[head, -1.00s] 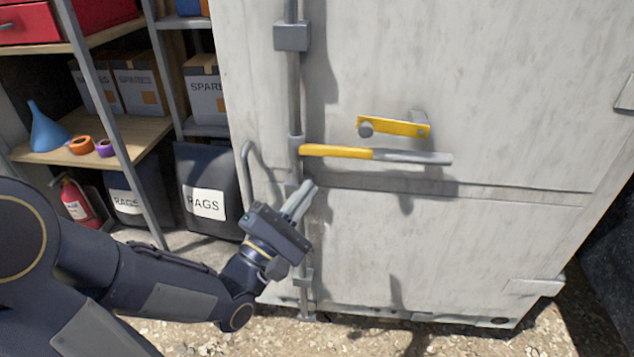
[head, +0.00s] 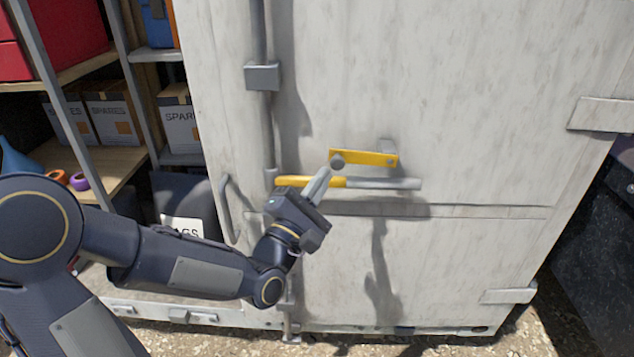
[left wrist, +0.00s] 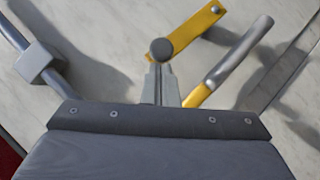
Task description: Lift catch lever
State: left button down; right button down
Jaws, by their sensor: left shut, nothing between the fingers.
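The catch lever is a flat yellow plate (head: 372,158) on the white door, with a round grey knob (head: 337,162) at its left end. It lies nearly level in the head view. Below it is a long handle with a yellow part and a grey bar (head: 385,184). My left gripper (head: 325,173) is shut and empty, its fingertips just below the knob and in front of the handle's yellow part. In the left wrist view the fingertips (left wrist: 161,70) come up to the underside of the knob (left wrist: 162,50); I cannot tell if they touch.
A vertical grey rod (head: 262,120) with a bracket (head: 262,76) runs up the door's left side. A curved grab handle (head: 228,208) is left of it. Shelves with boxes (head: 110,112) stand at the far left.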

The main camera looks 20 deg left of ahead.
pick_arm(q)
notch_tip(320, 180, up, 5)
jog(key=m+g+p, duration=0.1)
jog(key=m+p, duration=0.1)
jog(key=m+g+h+p, duration=0.1)
jog(key=m+p, duration=0.2)
jog(key=shift+d+g, duration=0.15)
jog(key=shift+g, duration=0.15)
jog(key=shift+f, duration=0.1)
